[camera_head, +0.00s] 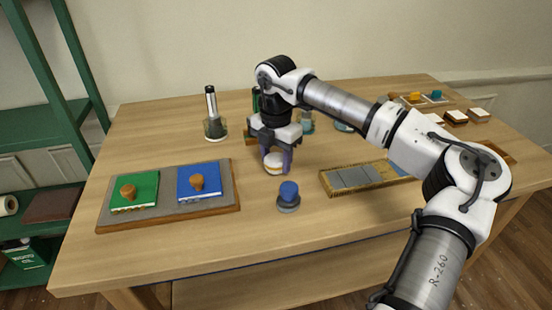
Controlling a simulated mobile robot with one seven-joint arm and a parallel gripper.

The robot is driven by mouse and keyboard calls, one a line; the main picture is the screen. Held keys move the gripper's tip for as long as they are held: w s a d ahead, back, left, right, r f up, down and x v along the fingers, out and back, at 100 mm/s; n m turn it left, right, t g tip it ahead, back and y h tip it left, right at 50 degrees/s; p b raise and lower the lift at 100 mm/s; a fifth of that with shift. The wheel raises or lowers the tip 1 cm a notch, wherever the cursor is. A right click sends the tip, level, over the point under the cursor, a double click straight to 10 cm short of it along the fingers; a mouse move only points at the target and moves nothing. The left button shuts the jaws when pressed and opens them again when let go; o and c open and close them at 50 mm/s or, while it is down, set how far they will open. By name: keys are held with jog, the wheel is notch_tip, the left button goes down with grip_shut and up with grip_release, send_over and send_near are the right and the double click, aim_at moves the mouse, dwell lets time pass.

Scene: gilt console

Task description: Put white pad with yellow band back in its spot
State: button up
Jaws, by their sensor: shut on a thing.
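The white pad with the yellow band (274,168) is a small, pale, rounded piece near the middle of the table. My gripper (277,160) points down and is shut on it, with a finger at each side. I cannot tell whether the pad touches the table or hangs just above it. Several white-topped pads with dark sides, one of them this pad (456,116), sit at the far right. No empty spot for the held pad can be made out clearly.
A blue-knobbed piece (288,196) stands in front of my gripper. A gilt-edged tray (326,185) with grey tiles lies to the right, partly behind my arm. A grey board (168,191) with green and blue knobbed blocks lies left.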

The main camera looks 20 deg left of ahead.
aim_at(276, 158)
jog(key=shift+f, duration=0.35)
jog(key=shift+f, duration=0.1)
jog(key=shift+f, duration=0.15)
jog(key=o, duration=0.9)
jog(key=shift+o, duration=0.2)
jog(key=shift+r, duration=0.2)
notch_tip(276, 158, up, 12)
jog(key=shift+b, duration=0.45)
